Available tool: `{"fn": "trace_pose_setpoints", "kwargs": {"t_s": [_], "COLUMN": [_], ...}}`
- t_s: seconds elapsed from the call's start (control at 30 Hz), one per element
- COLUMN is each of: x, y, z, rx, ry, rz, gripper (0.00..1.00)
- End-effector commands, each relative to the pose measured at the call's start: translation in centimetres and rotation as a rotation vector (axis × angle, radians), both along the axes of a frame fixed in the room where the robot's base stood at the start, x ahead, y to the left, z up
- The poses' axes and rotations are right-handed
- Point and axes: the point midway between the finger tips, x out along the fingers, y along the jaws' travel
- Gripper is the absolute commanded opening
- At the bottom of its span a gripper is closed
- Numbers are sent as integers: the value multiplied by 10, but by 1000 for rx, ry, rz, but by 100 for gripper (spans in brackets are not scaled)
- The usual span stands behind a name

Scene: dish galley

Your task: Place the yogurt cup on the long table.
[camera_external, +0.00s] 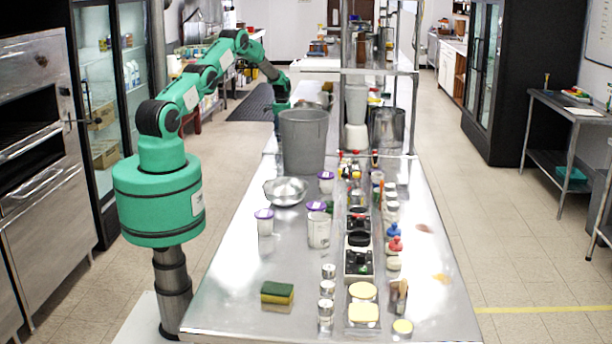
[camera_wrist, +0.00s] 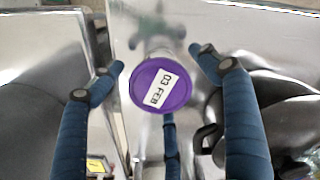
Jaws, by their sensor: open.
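A yogurt cup with a round purple lid (camera_wrist: 162,86), labelled "03 FEB", stands below my gripper in the wrist view. My gripper (camera_wrist: 157,60) is open, its blue fingers spread around the cup. I cannot tell whether any finger touches it. In the external view my gripper (camera_external: 281,108) is low at the far part of the long table (camera_external: 225,300), partly hidden by a grey bin. The cup under it does not show there. Other purple-lidded cups stand on the near part of the table: a left one (camera_external: 264,222), a middle one (camera_external: 318,228) and a farther one (camera_external: 326,184).
The grey bin (camera_external: 303,142) and a metal bowl (camera_external: 286,191) stand near the arm. Shakers, bottles and condiments crowd the table's middle. A sponge (camera_external: 277,292) lies at the near left, with bare tabletop around it. A dark pan (camera_wrist: 285,125) is right of my gripper.

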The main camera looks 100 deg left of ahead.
Motion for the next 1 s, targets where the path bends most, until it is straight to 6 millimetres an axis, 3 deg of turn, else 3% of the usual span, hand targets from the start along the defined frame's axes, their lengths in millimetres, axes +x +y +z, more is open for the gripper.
{"fn": "trace_pose_setpoints", "kwargs": {"t_s": [0.37, 1.0], "x": [0, 0], "y": [1, 1], "z": [15, 106], "rx": [1, 2], "ry": [0, -1], "rz": [0, 0], "gripper": [76, 76]}}
